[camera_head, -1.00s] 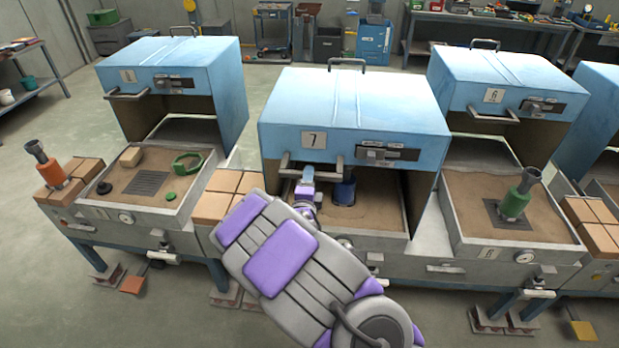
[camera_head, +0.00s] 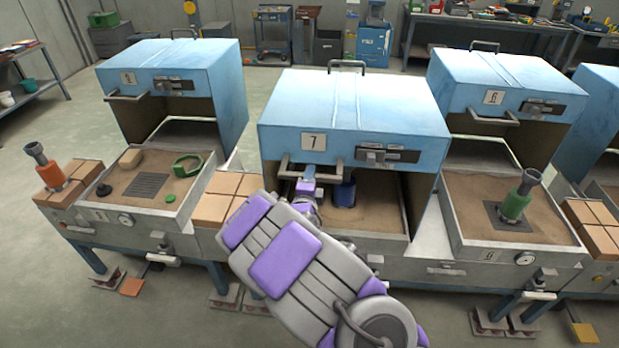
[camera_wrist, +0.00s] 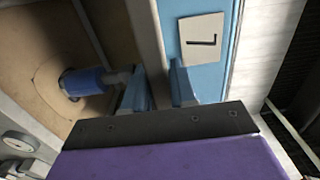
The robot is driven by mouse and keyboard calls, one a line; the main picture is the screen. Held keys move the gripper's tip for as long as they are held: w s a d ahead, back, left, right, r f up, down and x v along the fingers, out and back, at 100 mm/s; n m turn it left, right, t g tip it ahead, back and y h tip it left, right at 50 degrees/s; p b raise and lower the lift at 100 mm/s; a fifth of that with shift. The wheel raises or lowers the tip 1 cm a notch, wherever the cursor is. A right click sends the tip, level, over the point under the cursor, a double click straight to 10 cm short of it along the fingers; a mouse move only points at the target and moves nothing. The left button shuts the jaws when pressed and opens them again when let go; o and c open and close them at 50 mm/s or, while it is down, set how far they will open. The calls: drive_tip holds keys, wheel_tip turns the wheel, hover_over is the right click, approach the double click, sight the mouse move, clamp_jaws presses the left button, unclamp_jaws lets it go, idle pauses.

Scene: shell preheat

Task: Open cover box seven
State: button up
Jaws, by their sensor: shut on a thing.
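Cover box seven (camera_head: 352,118) is a light blue hood with a "7" plate (camera_head: 313,141) in the middle of the head view; the plate also shows in the wrist view (camera_wrist: 201,38). The hood is raised at the front, and its sand bed (camera_head: 380,211) shows below. A grey bar handle (camera_head: 284,168) sits low on the hood's front left. My gripper (camera_head: 313,172) is at this handle, shut on it. A blue cylinder (camera_head: 345,192) stands on the sand behind my gripper.
Box six (camera_head: 505,82) stands right, its bed holding a green-based part (camera_head: 515,203). Another raised blue hood (camera_head: 170,68) stands left. Tan bricks (camera_head: 213,208) lie beside bed seven. A black latch (camera_head: 388,155) is on hood seven's front.

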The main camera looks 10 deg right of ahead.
drive_tip(key=shift+f, duration=0.15)
clamp_jaws()
